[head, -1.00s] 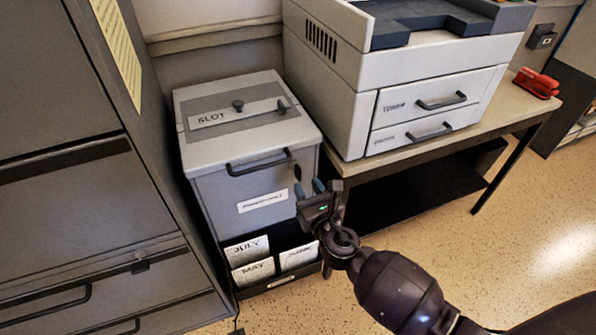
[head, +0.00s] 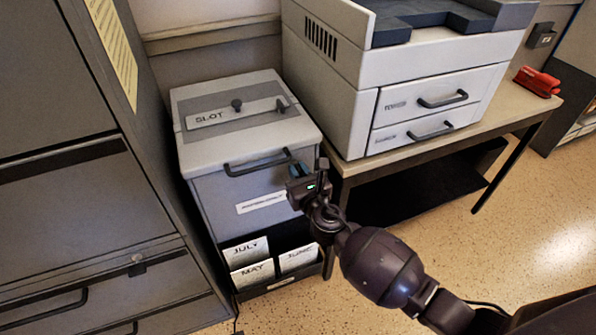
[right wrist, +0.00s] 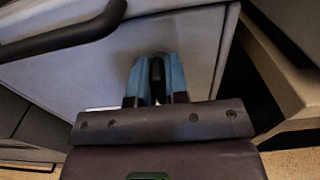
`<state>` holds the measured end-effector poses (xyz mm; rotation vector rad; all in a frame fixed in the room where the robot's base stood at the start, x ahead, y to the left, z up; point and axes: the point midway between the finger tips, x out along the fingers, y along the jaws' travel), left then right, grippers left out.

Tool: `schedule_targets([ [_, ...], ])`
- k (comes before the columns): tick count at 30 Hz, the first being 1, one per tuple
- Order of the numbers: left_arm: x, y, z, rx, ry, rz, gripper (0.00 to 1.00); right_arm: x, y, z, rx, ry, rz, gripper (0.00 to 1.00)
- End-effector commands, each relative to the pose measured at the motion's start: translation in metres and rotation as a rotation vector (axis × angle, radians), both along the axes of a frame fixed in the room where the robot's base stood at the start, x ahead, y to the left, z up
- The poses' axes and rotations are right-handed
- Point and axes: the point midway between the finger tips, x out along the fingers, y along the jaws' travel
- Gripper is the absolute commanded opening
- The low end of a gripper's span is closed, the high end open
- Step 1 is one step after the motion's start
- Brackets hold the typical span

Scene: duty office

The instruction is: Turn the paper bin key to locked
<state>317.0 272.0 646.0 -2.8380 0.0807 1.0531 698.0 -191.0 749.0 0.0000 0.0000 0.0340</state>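The paper bin (head: 215,205) is a grey box with a pale lid, standing between the dark cabinet and the printer table. Its key (right wrist: 157,78) is black and sticks out from the upper right of the bin's front, right of the black handle (head: 258,164). My right gripper (right wrist: 157,80) has its two blue fingers close on either side of the key, and I see no clear gap between them and it. In the head view my right gripper (head: 300,170) covers the key. The key looks upright in the wrist view; lock markings are not visible. My left gripper is not in view.
A printer (head: 400,85) stands on the table (head: 500,112) right of the bin. Month cards (head: 247,252) stand in a black rack low on the bin. A dark cabinet (head: 60,200) is close on the left. The floor at right is clear.

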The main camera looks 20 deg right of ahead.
Motion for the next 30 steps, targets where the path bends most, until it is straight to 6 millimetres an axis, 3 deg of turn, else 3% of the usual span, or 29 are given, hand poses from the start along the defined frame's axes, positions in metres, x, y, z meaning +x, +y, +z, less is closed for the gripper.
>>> schedule_targets([
  [3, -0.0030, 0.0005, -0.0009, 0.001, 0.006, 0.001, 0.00, -0.0002, 0.0001, -0.0001, 0.000, 0.000, 0.000, 0.00],
  [16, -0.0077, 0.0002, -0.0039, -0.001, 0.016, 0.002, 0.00, -0.0005, -0.0001, -0.0011, 0.069, 0.003, 0.000, 0.00],
  [30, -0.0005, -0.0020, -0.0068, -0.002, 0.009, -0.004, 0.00, -0.0005, -0.0016, -0.0024, 0.454, 0.017, -0.001, 0.00],
])
